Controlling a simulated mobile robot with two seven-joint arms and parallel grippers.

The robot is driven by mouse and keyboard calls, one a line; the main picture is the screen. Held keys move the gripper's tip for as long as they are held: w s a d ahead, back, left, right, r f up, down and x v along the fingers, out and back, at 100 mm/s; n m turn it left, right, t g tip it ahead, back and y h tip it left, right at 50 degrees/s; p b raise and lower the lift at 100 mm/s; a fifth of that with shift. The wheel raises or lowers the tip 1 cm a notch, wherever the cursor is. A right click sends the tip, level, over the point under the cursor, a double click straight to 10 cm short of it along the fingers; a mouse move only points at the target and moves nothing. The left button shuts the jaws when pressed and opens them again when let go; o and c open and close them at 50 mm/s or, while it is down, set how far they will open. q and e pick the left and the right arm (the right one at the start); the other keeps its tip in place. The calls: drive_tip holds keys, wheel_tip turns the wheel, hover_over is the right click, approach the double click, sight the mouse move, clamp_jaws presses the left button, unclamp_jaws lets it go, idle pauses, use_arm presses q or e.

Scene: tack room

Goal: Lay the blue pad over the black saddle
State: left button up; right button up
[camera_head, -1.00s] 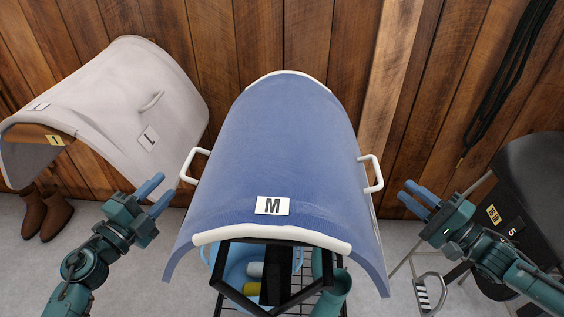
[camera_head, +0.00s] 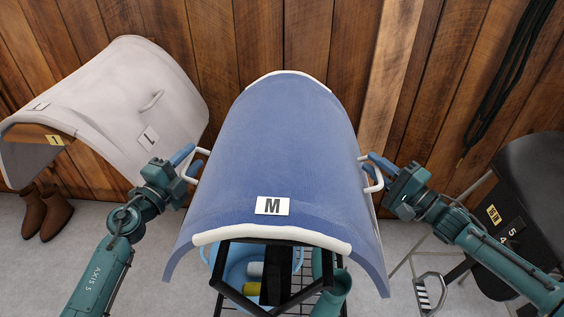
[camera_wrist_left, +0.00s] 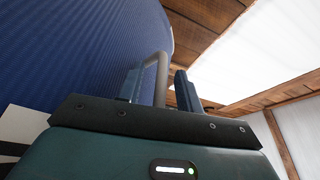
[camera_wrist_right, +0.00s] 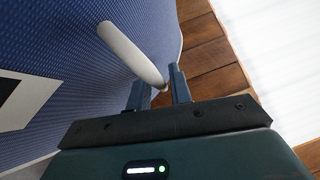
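The blue pad (camera_head: 280,140), with white edging and an M label, lies arched over a black rack in the middle of the head view. It has a white handle on each side. My left gripper (camera_head: 188,162) is at the left handle (camera_wrist_left: 160,75); in the left wrist view its open fingers stand either side of the handle. The black saddle (camera_head: 535,185) stands at the right, partly behind my right arm and cut by the picture edge.
A pale pad (camera_head: 120,100) covers a brown saddle (camera_head: 38,136) at the left, with brown boots (camera_head: 45,212) below. A blue bucket (camera_head: 235,268) and bottles sit in the black rack (camera_head: 240,297). A stirrup (camera_head: 430,293) hangs at right. A plank wall stands close behind.

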use_arm(q)
drive_tip(key=c, duration=0.5)
use_arm(e)
clamp_jaws()
use_arm(q)
clamp_jaws()
drive_tip(key=shift+r, duration=0.15)
use_arm(e)
drive_tip(key=shift+r, duration=0.15)
